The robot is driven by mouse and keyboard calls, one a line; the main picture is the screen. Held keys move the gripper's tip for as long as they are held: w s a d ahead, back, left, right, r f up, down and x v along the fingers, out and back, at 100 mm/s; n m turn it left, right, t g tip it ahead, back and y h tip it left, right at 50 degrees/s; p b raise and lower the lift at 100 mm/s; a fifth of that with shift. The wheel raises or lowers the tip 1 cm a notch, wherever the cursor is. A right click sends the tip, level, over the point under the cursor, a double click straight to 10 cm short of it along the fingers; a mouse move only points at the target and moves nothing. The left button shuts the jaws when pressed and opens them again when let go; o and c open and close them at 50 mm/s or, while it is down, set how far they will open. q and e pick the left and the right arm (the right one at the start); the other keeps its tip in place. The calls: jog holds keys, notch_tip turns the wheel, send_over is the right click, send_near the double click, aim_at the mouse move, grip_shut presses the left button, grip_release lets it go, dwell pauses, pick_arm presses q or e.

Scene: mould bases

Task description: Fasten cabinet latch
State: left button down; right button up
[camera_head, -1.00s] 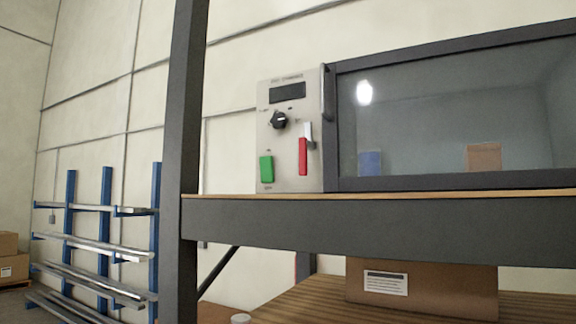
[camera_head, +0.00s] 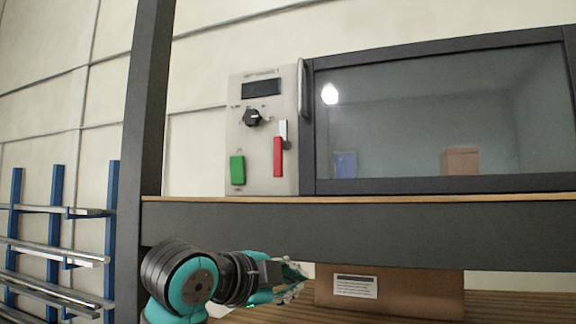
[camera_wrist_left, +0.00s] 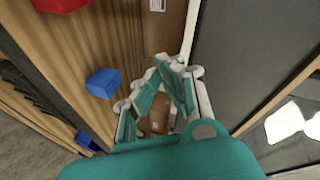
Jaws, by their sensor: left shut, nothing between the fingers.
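The cabinet (camera_head: 440,185) stands on the upper shelf, with its dark-framed glass door (camera_head: 400,120) closed or nearly so. A grey panel (camera_head: 262,180) left of the door carries a red lever (camera_head: 278,158) with a pale metal piece at its upper end, which looks like the latch. My left gripper (camera_head: 298,278) is below the shelf edge, well under the panel and apart from it. In the left wrist view its fingers (camera_wrist_left: 172,68) are shut and empty. My right gripper is not in view.
The panel also has a black knob (camera_head: 252,118), a green switch (camera_head: 237,170) and a dark display. A thick shelf beam (camera_head: 400,228) lies above my left gripper, and a dark post (camera_head: 146,100) stands at left. A cardboard box (camera_head: 420,291) sits on the lower shelf. A blue box (camera_wrist_left: 103,83) shows in the wrist view.

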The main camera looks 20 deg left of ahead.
aim_at(282, 148)
pick_arm(q)
jog(key=s+r+m+t+h, duration=0.1)
jog(key=s+r+m, duration=0.1)
jog(key=s+r, duration=0.3)
jog(key=s+r+m+t, duration=0.1)
jog(key=s+r+m, duration=0.2)
jog(key=r, duration=1.1)
jog(key=shift+s+r+t+h, duration=0.3)
jog(key=shift+s+h, duration=0.1)
jog(key=shift+s, duration=0.45)
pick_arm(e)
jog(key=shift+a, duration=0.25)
pick_arm(q)
jog(key=shift+f, duration=0.1)
